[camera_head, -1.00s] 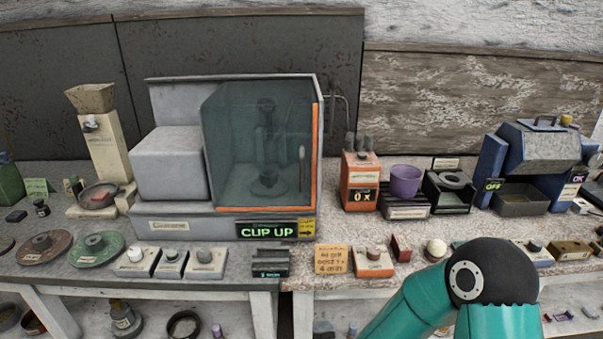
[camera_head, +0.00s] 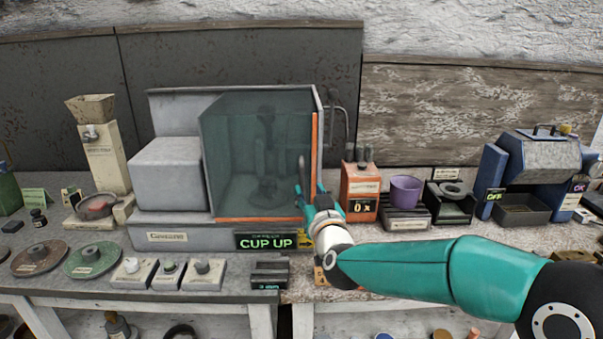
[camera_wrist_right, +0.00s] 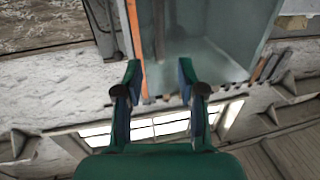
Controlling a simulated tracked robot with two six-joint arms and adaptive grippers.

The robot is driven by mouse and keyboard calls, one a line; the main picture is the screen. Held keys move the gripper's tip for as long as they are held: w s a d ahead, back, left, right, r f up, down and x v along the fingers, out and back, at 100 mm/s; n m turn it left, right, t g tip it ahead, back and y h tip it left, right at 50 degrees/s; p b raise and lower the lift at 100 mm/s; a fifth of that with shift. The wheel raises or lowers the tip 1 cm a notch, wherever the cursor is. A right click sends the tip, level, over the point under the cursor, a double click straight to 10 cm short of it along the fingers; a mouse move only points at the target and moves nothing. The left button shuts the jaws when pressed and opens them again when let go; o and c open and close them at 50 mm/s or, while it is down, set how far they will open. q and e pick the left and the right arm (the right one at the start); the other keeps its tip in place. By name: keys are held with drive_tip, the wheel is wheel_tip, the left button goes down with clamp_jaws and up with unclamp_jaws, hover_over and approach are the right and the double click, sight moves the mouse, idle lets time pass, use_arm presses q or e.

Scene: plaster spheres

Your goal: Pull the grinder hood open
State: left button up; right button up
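The grinder (camera_head: 168,170) is a grey machine on the bench. Its hood (camera_head: 240,150) is a dark see-through box with an orange edge strip, and it covers the spindle and cup inside. The hood looks closed. A vertical bar handle (camera_head: 302,172) stands on its front right side. My right gripper (camera_head: 316,202) is at the lower part of this handle. In the right wrist view the gripper (camera_wrist_right: 159,72) is open, and the handle (camera_wrist_right: 159,32) lines up between the fingertips. I cannot tell whether they touch. My left gripper is not in view.
A green-lit "CUP UP" sign (camera_head: 266,242) is below the hood. An orange box (camera_head: 360,188), a purple cup (camera_head: 405,190) and a blue machine (camera_head: 540,160) stand to the right. Small switch boxes (camera_head: 168,272) line the front edge. My right arm crosses above the bench's right half.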

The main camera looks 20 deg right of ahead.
sight(302, 178)
drive_tip(key=w, duration=0.3)
drive_tip(key=w+p, duration=0.1)
drive_tip(key=w, duration=0.2)
drive_tip(key=w+p, duration=0.1)
drive_tip(key=w, duration=0.2)
drive_tip(key=shift+d, duration=0.35)
clamp_jaws()
